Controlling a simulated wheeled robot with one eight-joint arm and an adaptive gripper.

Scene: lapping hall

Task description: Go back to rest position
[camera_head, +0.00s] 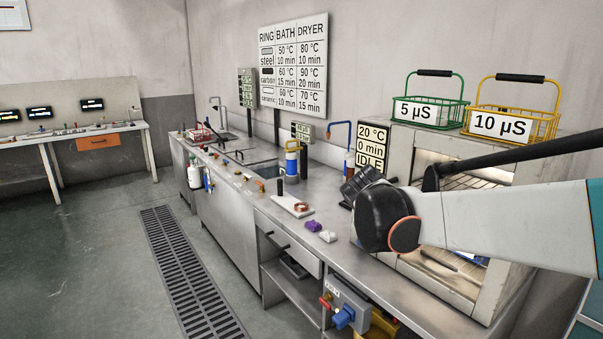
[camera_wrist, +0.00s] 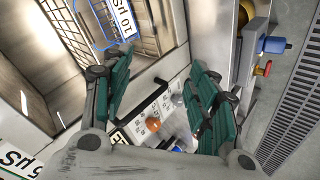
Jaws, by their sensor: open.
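My gripper (camera_wrist: 160,78) is open in the wrist view, with its two green-padded fingers apart and nothing between them. In the head view my arm reaches in from the right, over the right part of the steel bench (camera_head: 345,255). There the dark gripper end (camera_head: 360,185) is in front of the dryer cabinet (camera_head: 400,155) and is largely hidden behind my arm's black joint. The fingers are not clear in that view.
A green basket marked 5 µS (camera_head: 436,112) and a yellow one marked 10 µS (camera_head: 505,122) stand on the cabinet. A white block with a copper-coloured ring (camera_head: 294,206) and a purple piece (camera_head: 314,226) lie on the bench. The floor left of the drain grate (camera_head: 185,270) is clear.

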